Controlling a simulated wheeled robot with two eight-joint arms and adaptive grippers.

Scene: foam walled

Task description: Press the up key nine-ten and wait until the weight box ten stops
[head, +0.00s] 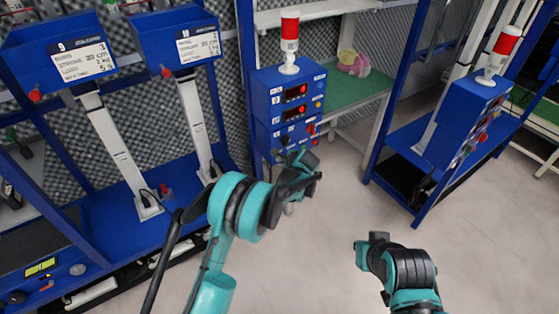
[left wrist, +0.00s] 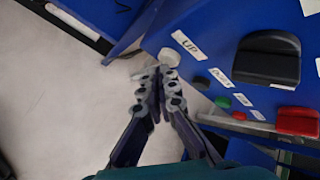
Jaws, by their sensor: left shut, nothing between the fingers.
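The weight box ten (head: 188,42) is a blue box marked 10 on top of a pale upright post. The blue control box nine-ten (head: 262,92) has red displays and a red-and-white lamp on top. In the left wrist view, the up key (left wrist: 170,57) is a pale round button beside the label UP. My left gripper (left wrist: 158,76) is shut and empty, with its tips right at the key's lower edge. I cannot tell whether they touch or press it. In the head view, my left gripper (head: 302,162) is in front of the box's lower part. My right gripper's fingers do not show.
Weight box nine (head: 72,62) stands left of box ten. In the left wrist view, a dark key (left wrist: 199,82), a green key (left wrist: 223,102) and a red switch (left wrist: 297,121) are close by. A green-topped shelf (head: 350,100) stands behind. The floor in front is clear.

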